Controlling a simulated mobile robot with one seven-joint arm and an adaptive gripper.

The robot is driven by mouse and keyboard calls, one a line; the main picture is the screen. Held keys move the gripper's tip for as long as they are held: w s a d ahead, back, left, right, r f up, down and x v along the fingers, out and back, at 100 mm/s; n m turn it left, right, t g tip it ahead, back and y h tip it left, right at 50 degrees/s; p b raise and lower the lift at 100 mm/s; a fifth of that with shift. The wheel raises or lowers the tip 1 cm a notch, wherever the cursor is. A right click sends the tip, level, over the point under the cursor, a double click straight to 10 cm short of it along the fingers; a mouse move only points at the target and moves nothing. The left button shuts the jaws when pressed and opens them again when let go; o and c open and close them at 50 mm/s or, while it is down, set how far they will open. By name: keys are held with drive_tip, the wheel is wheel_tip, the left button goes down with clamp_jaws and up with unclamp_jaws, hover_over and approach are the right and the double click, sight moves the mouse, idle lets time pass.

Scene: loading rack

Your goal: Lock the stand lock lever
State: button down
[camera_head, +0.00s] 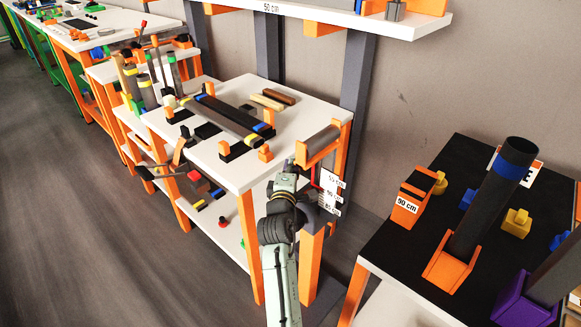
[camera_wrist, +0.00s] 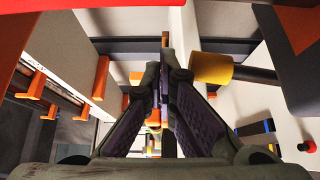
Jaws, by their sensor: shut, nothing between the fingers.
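My gripper (camera_head: 289,166) is at the right end of the white table, beside the orange bracket with a grey roller and the height labels. In the wrist view my gripper (camera_wrist: 164,72) is shut with nothing held, its fingertips pointing toward an orange upright part (camera_wrist: 165,40). A small red part (camera_head: 315,183) shows just right of my gripper in the head view, partly hidden by it. I cannot tell for certain which part is the stand lock lever, or whether my fingers touch it.
The white table (camera_head: 235,178) holds dark bars and wooden handles. A black table (camera_head: 385,245) at right carries a tall dark cylinder (camera_head: 487,200) in an orange holder. A shelf (camera_head: 340,14) hangs above. In the wrist view a yellow-ended cylinder (camera_wrist: 212,68) lies close right of the fingers.

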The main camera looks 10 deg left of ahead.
drive_tip(key=shift+w+d, duration=0.5)
drive_tip(key=shift+w, duration=0.25)
drive_tip(key=shift+f, duration=0.1)
drive_tip(key=shift+p, duration=0.35)
idle(1.1)
